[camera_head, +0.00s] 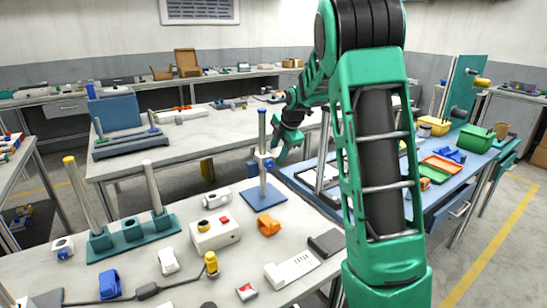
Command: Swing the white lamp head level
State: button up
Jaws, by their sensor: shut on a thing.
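A blue stand with a grey upright pole (262,128) and a square blue base (263,197) stands on the near table. A small blue and pale part (265,162) sits partway up the pole. My green gripper (275,160) is at this part, just right of the pole, and is shut on it. The jaws and pole cover much of the part, so I cannot make out a white lamp head there or its tilt. A white rounded piece (217,197) lies on the table left of the base.
A teal rack with pegs (132,233), a white box with a red button (215,233), an orange block (268,226) and a white handset-like device (291,269) crowd the near table. A blue bench (440,195) with trays is at right.

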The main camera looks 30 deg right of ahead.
jog(key=g, duration=0.5)
jog(key=shift+w+d+r, duration=0.15)
jog(key=shift+w+d, duration=0.15)
jog(key=shift+w, duration=0.1)
jog(key=shift+r, duration=0.1)
jog(key=o, duration=1)
jog(key=shift+o, duration=0.3)
jog(key=shift+a, duration=0.1)
